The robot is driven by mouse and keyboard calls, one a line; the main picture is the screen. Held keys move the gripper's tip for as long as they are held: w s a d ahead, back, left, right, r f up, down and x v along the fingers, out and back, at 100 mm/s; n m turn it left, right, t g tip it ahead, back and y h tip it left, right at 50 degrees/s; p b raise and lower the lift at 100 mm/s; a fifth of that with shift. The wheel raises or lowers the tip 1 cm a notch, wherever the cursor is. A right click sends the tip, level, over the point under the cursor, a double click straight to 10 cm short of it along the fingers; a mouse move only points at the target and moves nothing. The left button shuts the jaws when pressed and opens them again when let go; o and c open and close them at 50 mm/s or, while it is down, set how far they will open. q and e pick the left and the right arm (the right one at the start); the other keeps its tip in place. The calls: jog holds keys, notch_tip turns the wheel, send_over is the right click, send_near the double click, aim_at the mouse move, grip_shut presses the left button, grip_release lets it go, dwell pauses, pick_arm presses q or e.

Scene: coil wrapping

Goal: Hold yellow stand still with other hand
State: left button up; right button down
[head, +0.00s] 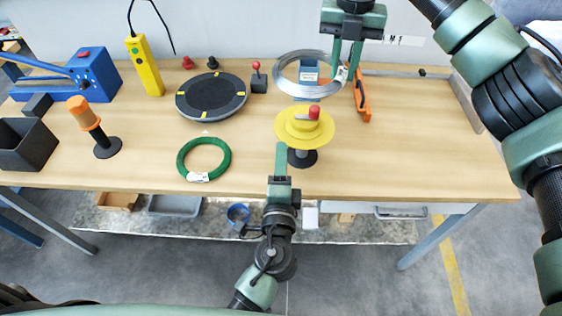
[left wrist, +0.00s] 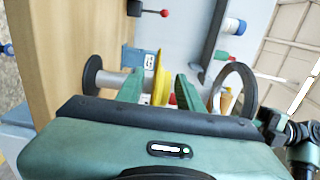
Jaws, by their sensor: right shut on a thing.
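The yellow stand (head: 290,127) has a round yellow disc, a red knob on top and a dark round base, and stands upright near the table's front edge. My left gripper (head: 281,150) is at its near side. In the left wrist view, the yellow disc (left wrist: 159,80) lies between the two green fingers (left wrist: 160,92), with gaps visible, so the gripper is open. My right gripper (head: 346,76) is shut on the silver wire coil (head: 281,72), holding it by its right side behind the stand.
A green coil (head: 182,163) lies left of the stand. A black turntable (head: 211,110) and a red-knobbed lever (head: 258,80) are behind. An orange tool (head: 362,103) lies right of the coil. The table's right front (head: 430,165) is clear.

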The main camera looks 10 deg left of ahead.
aim_at(283, 126)
pick_arm(q)
jog(key=w, duration=0.7)
jog(key=w+a, duration=0.1)
jog(key=w, duration=0.3)
jog(key=shift+w, duration=0.15)
grip_shut()
jog(key=shift+f, duration=0.25)
dwell(0.8)
grip_release()
jog(key=shift+r, duration=0.1)
jog(key=shift+s, duration=0.2)
